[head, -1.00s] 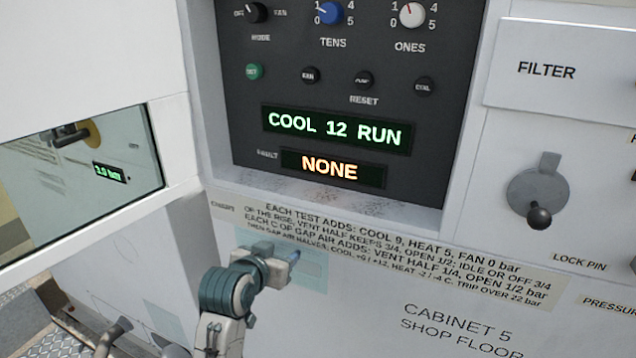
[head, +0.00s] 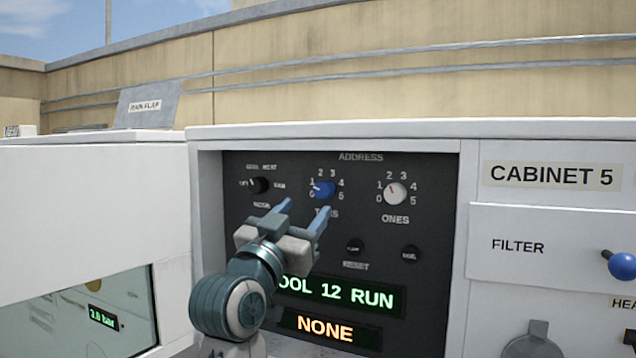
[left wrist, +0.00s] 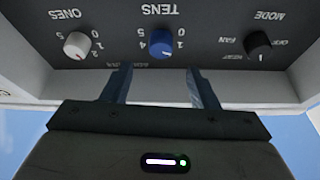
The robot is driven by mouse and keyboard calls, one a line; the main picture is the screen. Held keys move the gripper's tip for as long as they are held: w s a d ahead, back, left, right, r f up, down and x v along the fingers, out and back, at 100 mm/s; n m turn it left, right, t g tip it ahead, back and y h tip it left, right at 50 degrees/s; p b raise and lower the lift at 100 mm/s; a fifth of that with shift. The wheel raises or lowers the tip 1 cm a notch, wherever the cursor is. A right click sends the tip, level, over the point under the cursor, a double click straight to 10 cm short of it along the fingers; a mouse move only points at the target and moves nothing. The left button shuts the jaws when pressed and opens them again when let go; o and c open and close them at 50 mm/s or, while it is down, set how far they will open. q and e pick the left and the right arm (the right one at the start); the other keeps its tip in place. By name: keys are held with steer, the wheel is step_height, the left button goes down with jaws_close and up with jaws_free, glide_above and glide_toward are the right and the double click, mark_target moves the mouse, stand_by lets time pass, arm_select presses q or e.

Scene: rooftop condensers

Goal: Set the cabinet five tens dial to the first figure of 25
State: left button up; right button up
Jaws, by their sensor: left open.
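The blue tens dial (head: 324,188) of cabinet five sits on the dark panel under the ADDRESS label, ringed by figures 0 to 5. My right gripper is not in view.
The white ones dial (head: 395,193) is right of the tens dial, the black mode knob (head: 260,185) left. Below are small black buttons and a display (head: 345,295) reading 12 RUN, partly hidden by my arm.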

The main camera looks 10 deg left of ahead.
mark_target(318, 191)
arm_select(q)
steer(key=p+x, duration=0.1)
steer(key=x, duration=0.3)
steer(key=p+x, duration=0.1)
steer(key=x, duration=0.1)
steer(key=shift+w+a+p, duration=0.25)
steer(key=shift+w+p, duration=0.1)
steer(key=shift+w, duration=0.25)
steer(key=shift+d+r, duration=0.1)
steer(key=shift+s+d, duration=0.25)
steer(key=c, duration=0.7)
steer(key=shift+c, duration=1.4)
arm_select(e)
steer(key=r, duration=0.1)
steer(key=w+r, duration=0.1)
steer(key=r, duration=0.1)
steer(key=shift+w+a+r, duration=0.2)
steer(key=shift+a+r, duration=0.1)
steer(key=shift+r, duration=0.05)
